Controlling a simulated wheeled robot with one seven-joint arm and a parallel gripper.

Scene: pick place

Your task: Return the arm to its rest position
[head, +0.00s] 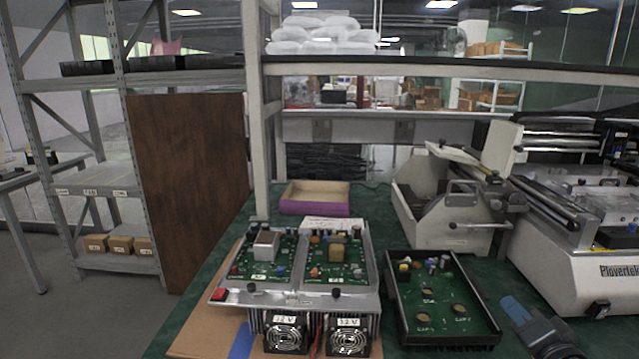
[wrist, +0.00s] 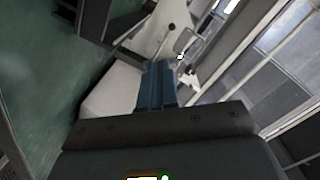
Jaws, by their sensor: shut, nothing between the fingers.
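My gripper (head: 514,309) shows at the lower right of the head view, with blue fingers and a dark grey body. It is above the green table (head: 392,222), to the right of a black-framed circuit board (head: 462,318). In the wrist view the blue fingers (wrist: 157,82) are together with nothing between them. Most of my arm is out of the head view.
A metal unit with two green boards and fans (head: 305,298) stands at front left. A white machine (head: 430,208) is behind my gripper, and a larger Plovertek machine (head: 560,262) is at right. A purple-sided tray (head: 314,208) sits farther back. Shelving (head: 95,190) stands left.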

